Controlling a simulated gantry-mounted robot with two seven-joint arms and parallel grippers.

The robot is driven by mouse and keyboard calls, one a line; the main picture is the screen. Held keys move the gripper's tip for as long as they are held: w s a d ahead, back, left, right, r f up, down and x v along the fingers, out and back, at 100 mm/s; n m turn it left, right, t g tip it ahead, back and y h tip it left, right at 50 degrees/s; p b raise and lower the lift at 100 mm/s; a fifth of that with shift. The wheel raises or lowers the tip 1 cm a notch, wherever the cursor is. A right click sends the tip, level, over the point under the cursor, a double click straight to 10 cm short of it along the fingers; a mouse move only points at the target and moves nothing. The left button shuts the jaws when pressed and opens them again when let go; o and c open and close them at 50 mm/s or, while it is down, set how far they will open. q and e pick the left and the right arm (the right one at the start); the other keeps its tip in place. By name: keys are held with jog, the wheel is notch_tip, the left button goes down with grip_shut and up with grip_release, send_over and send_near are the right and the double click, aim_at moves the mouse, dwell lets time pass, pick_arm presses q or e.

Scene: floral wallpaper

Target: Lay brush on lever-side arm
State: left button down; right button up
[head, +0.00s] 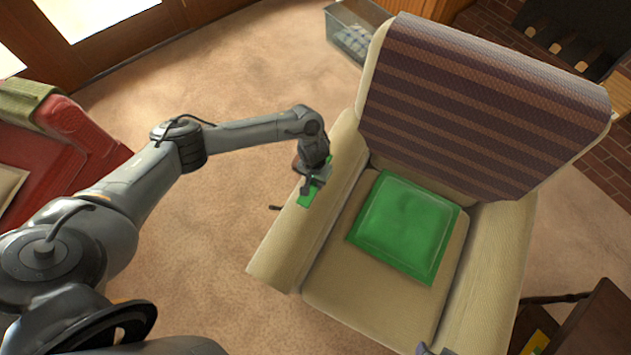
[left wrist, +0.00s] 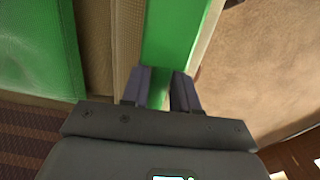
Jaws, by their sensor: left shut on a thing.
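The beige armchair (head: 390,302) faces the lower left. A dark lever (head: 275,207) sticks out beside its left arm, the lever-side arm (head: 281,244). My left gripper (head: 311,188) points down at the top of that arm, its fingers closed in with a narrow gap. A grey tip (head: 425,349), perhaps my right gripper, shows at the bottom edge.
A green cushion (head: 405,225) lies on the seat, and a striped cover (head: 470,100) hangs over the backrest. A red chair (head: 60,150) stands at left and a dark wooden piece (head: 580,325) at lower right. Carpet (head: 230,245) left of the armchair is clear.

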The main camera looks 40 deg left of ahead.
pick_arm(q)
jog(key=shift+w, duration=0.1)
jog(key=shift+f, duration=0.2)
jog(key=c, duration=0.9)
grip_release()
jog(key=shift+o, duration=0.2)
